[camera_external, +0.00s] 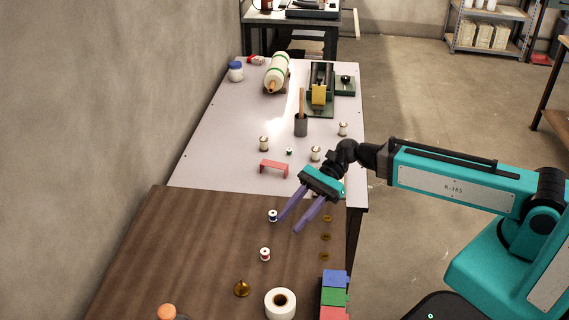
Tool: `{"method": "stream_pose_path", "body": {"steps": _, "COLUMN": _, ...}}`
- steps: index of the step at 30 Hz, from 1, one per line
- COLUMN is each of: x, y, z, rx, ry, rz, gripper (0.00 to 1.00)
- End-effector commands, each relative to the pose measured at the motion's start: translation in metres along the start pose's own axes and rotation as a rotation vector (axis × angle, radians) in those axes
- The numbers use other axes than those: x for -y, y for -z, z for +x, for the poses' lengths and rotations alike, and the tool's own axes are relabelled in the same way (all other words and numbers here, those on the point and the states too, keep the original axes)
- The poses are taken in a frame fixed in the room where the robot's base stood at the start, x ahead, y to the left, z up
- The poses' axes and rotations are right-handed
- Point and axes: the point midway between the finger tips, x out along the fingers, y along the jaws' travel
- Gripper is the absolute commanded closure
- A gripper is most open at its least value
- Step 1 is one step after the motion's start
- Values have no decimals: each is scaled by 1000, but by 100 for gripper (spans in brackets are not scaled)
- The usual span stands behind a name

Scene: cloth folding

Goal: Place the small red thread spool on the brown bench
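The small red thread spool (265,254) stands on the brown bench (190,240), near its middle. A blue thread spool (272,215) stands behind it on the same bench. My gripper (288,225) is open above the bench, its two purple fingers pointing down and to the left. The left fingertip is close to the blue spool in the picture; I cannot tell whether they touch. Nothing shows between the fingers. The red spool is in front of the fingers and apart from them.
A white tape roll (280,304), a brass piece (241,288), colored blocks (334,295) and several brown buttons (326,237) lie on the bench. Behind it, a white table (215,150) holds a red bracket (273,168) and several spools. The bench's left part is clear.

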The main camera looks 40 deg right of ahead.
Motion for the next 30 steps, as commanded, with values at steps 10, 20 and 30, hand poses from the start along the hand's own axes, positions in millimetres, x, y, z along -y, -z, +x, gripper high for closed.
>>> {"method": "stream_pose_path", "body": {"steps": 10, "x": 0, "y": 0, "z": -21, "rx": 0, "ry": 1, "rz": 0, "gripper": 64}}
{"method": "stream_pose_path", "body": {"steps": 20, "x": 0, "y": 0, "z": -21, "rx": 0, "ry": 0, "rz": 0, "gripper": 64}}
{"method": "stream_pose_path", "body": {"steps": 30, "x": 0, "y": 0, "z": -21, "rx": 0, "ry": 0, "rz": 0, "gripper": 64}}
